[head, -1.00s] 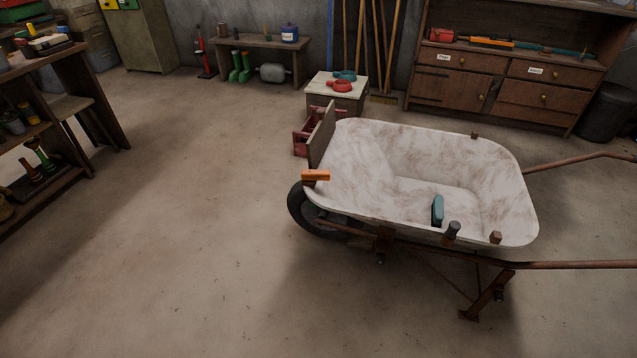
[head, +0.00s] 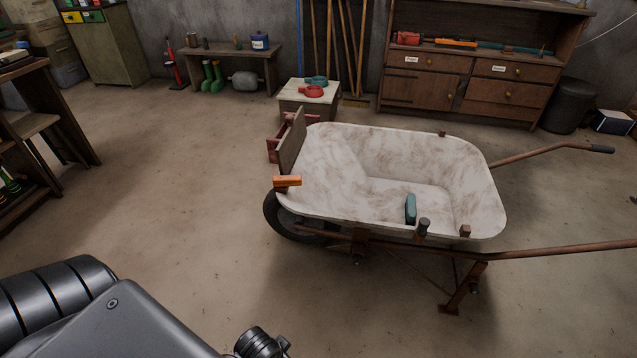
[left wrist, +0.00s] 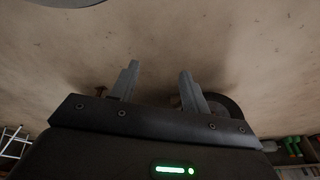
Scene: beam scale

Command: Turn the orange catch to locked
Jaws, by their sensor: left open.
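The orange catch (head: 287,181) sits on the near left corner of the pale, rust-streaked wheelbarrow tray (head: 330,185), by the foot of an upright wooden board (head: 291,145). It looks like a short bar lying across the rim. I cannot tell from here whether it is locked. My left arm shows at the lower left of the head view, well short of the catch. In the left wrist view my left gripper (left wrist: 158,75) is open, with nothing between its fingers. The catch is not visible there. My right gripper is in neither view.
A teal object (head: 410,208) is inside the tray. The wheelbarrow's black wheel (head: 283,221) is below the catch. A crate-like stand (head: 309,101) with red and teal items is behind. Shelving (head: 40,130) stands at left. The floor before the wheelbarrow is clear.

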